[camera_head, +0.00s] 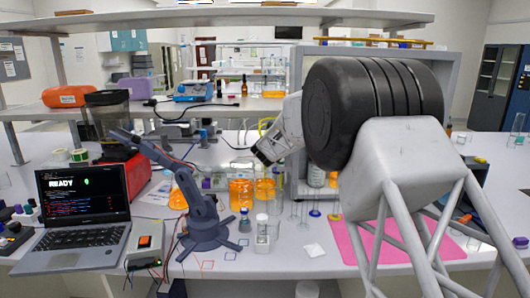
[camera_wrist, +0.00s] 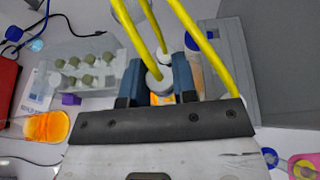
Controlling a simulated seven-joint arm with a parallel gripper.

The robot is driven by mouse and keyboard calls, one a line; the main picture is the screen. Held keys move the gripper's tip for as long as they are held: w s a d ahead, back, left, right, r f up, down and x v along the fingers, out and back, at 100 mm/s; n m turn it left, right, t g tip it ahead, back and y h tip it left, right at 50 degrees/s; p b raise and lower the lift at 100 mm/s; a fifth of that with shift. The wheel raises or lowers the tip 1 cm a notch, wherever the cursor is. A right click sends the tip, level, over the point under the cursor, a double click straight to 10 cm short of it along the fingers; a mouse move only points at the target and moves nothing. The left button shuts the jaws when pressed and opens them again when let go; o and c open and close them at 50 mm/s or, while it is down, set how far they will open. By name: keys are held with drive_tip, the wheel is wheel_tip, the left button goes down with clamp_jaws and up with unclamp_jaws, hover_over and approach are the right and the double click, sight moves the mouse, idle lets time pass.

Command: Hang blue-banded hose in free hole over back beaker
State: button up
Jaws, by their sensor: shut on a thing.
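My gripper (camera_head: 262,157) is in the middle of the head view, above the orange-filled beakers. In the wrist view its two blue-grey fingers (camera_wrist: 159,84) are shut on a yellow hose (camera_wrist: 149,42) with a grey end piece (camera_wrist: 159,77) between them. I cannot make out a blue band on it. A second yellow length (camera_wrist: 200,45) runs beside it. Two beakers of orange liquid, one (camera_head: 241,193) and another (camera_head: 265,188), stand below the gripper in the head view. Orange liquid also shows under the fingers in the wrist view (camera_wrist: 160,99). I cannot make out the free hole.
A small blue-grey robot arm (camera_head: 203,215) stands left of the beakers, near an open laptop (camera_head: 82,220). A pink mat (camera_head: 360,243) lies at right. A clear rack (camera_wrist: 62,82) with several grey-green caps shows left in the wrist view. Small bottles stand on the bench front.

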drive_tip(key=shift+f, duration=2.25)
idle(2.2)
drive_tip(key=o, duration=1)
drive_tip(key=shift+o, duration=0.4)
drive_tip(key=shift+r, duration=0.1)
drive_tip(key=shift+r, duration=2.9)
